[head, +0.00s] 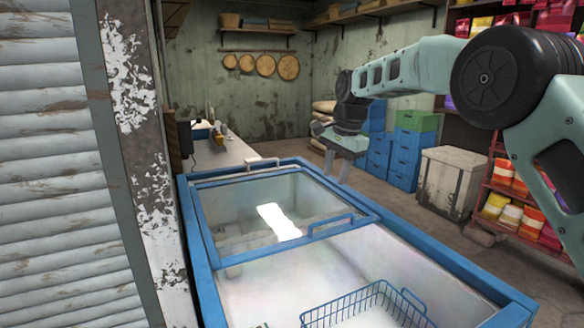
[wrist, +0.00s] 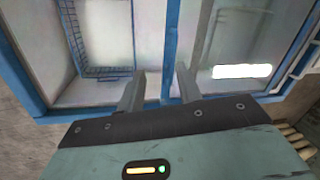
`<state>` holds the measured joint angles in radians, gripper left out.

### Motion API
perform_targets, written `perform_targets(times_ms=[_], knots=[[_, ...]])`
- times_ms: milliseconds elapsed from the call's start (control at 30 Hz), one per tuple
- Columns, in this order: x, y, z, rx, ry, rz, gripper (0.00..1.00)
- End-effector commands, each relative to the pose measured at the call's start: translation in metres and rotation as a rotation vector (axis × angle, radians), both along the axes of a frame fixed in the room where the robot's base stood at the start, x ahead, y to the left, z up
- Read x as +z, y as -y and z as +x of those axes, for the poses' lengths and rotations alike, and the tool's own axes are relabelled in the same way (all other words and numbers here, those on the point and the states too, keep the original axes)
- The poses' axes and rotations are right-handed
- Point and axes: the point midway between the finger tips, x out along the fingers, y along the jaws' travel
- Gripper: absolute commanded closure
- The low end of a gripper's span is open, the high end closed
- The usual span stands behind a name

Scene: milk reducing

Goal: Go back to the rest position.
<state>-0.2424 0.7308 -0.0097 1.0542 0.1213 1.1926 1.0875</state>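My gripper (head: 335,168) is raised above the far right edge of a blue-framed chest freezer (head: 196,236), pointing down. In the wrist view my gripper (wrist: 158,86) shows two fingers apart with nothing between them, so it is open and empty. The freezer's blue rim and glass show beyond the fingers. My arm reaches in from the right and bends down at the wrist. No held object shows in either view.
A blue wire basket (head: 366,304) sits inside the freezer's near part. A glass lid with a blue handle (head: 331,226) covers the far part. Blue crates (head: 405,160), a pale box (head: 449,182) and stocked red shelves (head: 514,205) stand to the right. A shutter (head: 45,170) is close at left.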

Motion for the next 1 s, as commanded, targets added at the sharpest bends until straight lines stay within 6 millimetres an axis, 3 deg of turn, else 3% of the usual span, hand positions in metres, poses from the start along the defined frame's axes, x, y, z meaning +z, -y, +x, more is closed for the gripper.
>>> perform_targets(times_ms=[33, 200, 400, 567, 700, 833, 1000], knots=[[0.004, -0.013, -0.025, 0.088, -0.003, 0.005, 0.65], [0.002, -0.049, -0.108, 0.399, 0.006, 0.007, 0.65], [-0.012, -0.071, -0.225, 0.778, 0.023, -0.02, 0.65], [-0.033, -0.065, -0.323, 1.083, 0.038, -0.064, 0.65], [-0.055, -0.043, -0.396, 1.318, 0.047, -0.115, 0.65], [-0.071, -0.022, -0.439, 1.466, 0.047, -0.154, 0.65], [-0.081, -0.008, -0.461, 1.548, 0.047, -0.177, 0.65]])
